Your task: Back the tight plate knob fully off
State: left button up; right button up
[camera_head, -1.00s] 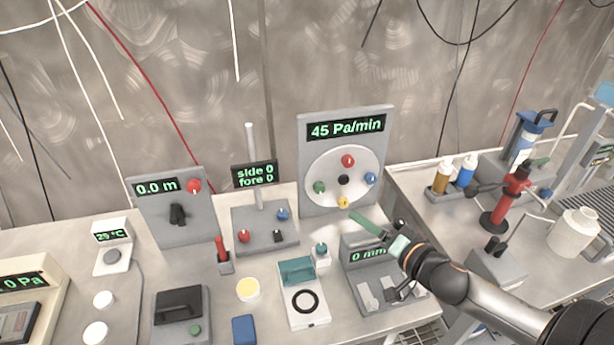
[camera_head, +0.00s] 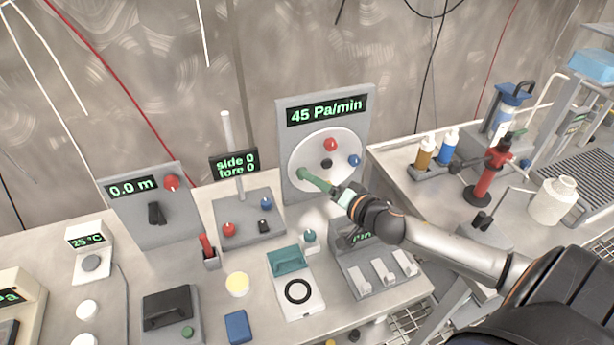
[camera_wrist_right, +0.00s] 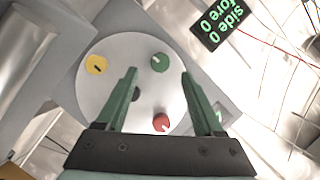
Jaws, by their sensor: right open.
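A grey panel (camera_head: 284,150) reading 45 Pa/min carries a round pale plate (camera_head: 314,150). On the plate are a red knob (camera_head: 330,144), a blue knob (camera_head: 354,160), a green knob (camera_head: 302,172) and a black centre piece (camera_head: 326,163). The yellow knob is hidden behind my right gripper in the head view but shows in the wrist view (camera_wrist_right: 96,65). My right gripper (camera_head: 318,181) is open, its green fingers pointing at the green knob. In the wrist view the green knob (camera_wrist_right: 160,62) appears between the fingertips; contact cannot be told. My left gripper is out of view.
A switch box (camera_head: 375,275) sits below my right arm. A side/fore box (camera_head: 245,215) stands left of the panel. Bottles (camera_head: 425,155) and a red stand (camera_head: 490,175) are on the right bench.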

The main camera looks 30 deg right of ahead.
jog(key=shift+x, duration=2.65)
jog(key=shift+c, duration=0.2)
grip_shut()
